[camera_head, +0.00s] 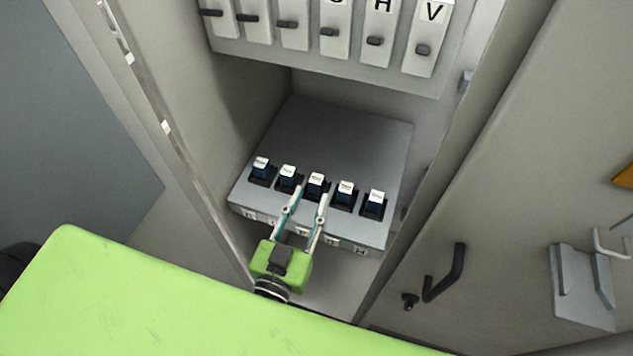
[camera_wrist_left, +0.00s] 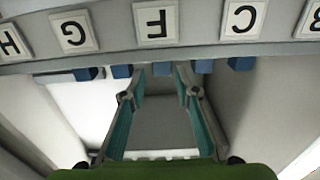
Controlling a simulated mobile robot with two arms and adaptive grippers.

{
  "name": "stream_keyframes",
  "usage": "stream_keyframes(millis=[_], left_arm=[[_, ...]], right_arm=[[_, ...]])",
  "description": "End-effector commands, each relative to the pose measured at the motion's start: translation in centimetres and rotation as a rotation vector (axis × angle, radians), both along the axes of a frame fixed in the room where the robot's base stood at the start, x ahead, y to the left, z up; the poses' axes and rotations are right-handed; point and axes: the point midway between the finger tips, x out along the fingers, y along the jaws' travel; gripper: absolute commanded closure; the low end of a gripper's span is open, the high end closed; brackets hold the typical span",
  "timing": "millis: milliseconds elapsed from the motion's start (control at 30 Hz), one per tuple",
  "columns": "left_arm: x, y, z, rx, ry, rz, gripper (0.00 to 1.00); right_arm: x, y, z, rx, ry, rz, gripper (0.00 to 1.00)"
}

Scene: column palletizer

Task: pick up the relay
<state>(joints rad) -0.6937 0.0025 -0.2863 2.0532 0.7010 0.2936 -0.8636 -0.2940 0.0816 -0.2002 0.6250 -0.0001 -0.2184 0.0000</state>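Several dark blue relays with white tops stand upright in a row of black sockets on a grey box (camera_head: 340,140). The middle relay (camera_head: 317,181) is straight ahead of my left gripper (camera_head: 311,194), which is open with one fingertip toward each side of it. In the left wrist view the fingertips (camera_wrist_left: 160,72) stand apart, with a blue relay (camera_wrist_left: 162,69) in the gap between them. I cannot tell whether a finger touches it. The relay's lower part is hidden. My right gripper is not in view.
The box sits inside a grey cabinet, walled on both sides. A panel of levers with letter labels (camera_head: 392,45) hangs above. Neighbouring relays (camera_head: 289,177) (camera_head: 345,193) stand close on either side. An open door (camera_head: 480,200) with a black handle (camera_head: 448,275) is at right.

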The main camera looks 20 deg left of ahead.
Motion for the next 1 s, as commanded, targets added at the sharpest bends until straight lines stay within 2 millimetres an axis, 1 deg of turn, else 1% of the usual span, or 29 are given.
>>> stream_keyframes(millis=[167, 400, 500, 600, 767, 800, 867, 900, 1000], left_arm=[[1.2, 0.0, 0.1, -0.001, 0.0, 0.0, 0.71], [4.5, 0.2, 0.2, -0.001, -0.001, 0.0, 0.71], [5.4, 0.1, 0.1, -0.001, 0.001, -0.001, 0.71], [5.8, 0.1, 0.0, 0.0, 0.001, -0.001, 0.71], [5.7, 0.1, 0.0, 0.0, 0.001, -0.001, 0.71], [5.7, 0.1, 0.0, 0.0, 0.001, -0.001, 0.73], [5.7, 0.1, 0.0, 0.0, 0.001, -0.001, 0.89], [5.7, 0.1, 0.0, 0.0, 0.001, -0.001, 0.99], [5.7, 0.1, 0.0, 0.0, 0.001, -0.001, 1.0]], right_arm=[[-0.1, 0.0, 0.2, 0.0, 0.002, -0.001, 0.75], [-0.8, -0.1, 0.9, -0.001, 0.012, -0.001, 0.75], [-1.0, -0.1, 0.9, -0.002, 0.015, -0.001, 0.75], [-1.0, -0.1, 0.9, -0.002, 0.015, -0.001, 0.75], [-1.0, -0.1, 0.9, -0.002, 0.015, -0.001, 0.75], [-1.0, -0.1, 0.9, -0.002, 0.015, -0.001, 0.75], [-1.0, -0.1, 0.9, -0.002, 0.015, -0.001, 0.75], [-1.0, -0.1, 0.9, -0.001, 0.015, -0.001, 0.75], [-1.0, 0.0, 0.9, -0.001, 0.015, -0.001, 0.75]])
